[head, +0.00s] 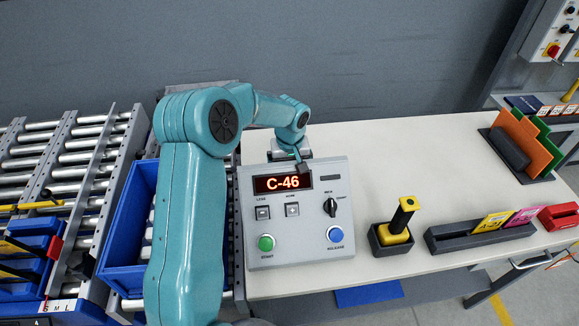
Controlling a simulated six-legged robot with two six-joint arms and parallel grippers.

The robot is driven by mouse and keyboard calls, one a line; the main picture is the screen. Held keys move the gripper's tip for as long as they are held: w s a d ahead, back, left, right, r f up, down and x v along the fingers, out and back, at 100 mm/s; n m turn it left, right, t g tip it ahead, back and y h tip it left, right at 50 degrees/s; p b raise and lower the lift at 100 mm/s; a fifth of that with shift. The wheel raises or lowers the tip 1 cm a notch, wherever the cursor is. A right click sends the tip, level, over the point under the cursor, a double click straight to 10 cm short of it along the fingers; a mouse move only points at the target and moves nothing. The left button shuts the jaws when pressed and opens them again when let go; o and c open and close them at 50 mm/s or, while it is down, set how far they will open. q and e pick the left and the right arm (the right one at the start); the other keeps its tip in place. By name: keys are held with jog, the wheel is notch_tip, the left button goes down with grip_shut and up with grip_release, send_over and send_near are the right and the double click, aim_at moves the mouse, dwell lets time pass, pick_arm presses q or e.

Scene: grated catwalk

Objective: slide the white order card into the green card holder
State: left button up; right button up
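I see no white order card and no green card holder that I can make out in the head view. A dark grey slotted holder (450,240) on the right of the table carries a yellow card (490,223) and a pink card (522,216). My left gripper (303,167) is at the top edge of the grey control box, its dark tip beside the red "C-46" display. It is small and partly hidden by my arm, so I cannot tell whether it is open or shut. My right gripper is not in view.
The grey control box (296,225) stands on the white table (400,160). Orange and green panels (528,140) stand behind. A blue bin (125,215) and roller conveyor (70,150) are left.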

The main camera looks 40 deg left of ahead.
pick_arm(q)
jog(key=shift+f+b, duration=0.3)
jog(key=shift+f, duration=0.2)
jog(key=o, duration=0.7)
jog(key=shift+r, duration=0.15)
notch_tip(320, 180, up, 8)
jog(key=p, duration=0.4)
jog(key=shift+p, duration=0.3)
